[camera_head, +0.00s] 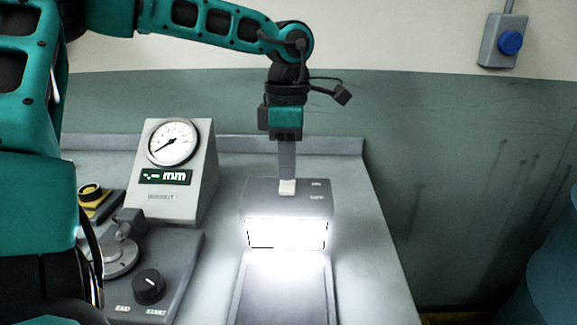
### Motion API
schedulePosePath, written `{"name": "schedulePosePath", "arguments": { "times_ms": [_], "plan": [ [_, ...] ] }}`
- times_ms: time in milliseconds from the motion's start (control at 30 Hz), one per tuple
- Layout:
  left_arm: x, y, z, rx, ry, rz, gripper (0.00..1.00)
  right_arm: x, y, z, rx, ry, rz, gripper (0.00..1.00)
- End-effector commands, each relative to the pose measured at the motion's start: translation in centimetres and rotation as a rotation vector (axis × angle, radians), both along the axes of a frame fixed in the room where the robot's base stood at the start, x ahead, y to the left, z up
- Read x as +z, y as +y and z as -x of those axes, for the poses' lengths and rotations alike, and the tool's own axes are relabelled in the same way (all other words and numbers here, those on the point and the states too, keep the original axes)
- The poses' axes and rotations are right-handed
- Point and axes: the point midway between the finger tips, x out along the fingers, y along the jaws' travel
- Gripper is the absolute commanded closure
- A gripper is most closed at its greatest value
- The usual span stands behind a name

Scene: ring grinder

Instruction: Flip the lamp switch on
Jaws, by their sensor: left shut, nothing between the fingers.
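The lamp (262,203) is a grey box standing on the workbench. Its front panel (287,234) glows bright white and lights the tray below it. A small pale switch (287,187) sits on top of the lamp. My left gripper (287,178) points straight down over the lamp, fingers closed together and empty. Its fingertips are at the switch and appear to touch it, partly covering it. The exact tilt of the switch is hard to tell. My right gripper is not in view.
A grey gauge box (175,190) with a dial stands left of the lamp. A grinder unit with a black knob (149,287) sits at front left, near a yellow-and-black button (91,194). A blue button box (503,42) is on the wall. The bench right of the lamp is clear.

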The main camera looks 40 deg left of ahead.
Motion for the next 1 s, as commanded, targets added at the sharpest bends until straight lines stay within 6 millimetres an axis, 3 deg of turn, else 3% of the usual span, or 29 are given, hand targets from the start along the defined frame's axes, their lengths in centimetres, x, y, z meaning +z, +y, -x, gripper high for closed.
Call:
{"name": "schedulePosePath", "arguments": {
  "times_ms": [200, 433, 633, 1000],
  "plan": [
    [5.8, 0.5, -0.8, 0.002, -0.028, -0.008, 1.00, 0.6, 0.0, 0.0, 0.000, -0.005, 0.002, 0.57],
    [10.0, 0.8, -1.1, 0.003, -0.037, -0.011, 1.00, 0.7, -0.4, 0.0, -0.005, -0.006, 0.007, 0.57],
    [11.5, 0.9, -1.2, 0.001, -0.041, -0.011, 1.00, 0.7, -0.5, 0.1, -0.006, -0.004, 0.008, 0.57],
    [11.6, 0.9, -1.2, 0.001, -0.041, -0.012, 1.00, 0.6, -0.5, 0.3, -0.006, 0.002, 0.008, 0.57]
  ]
}}
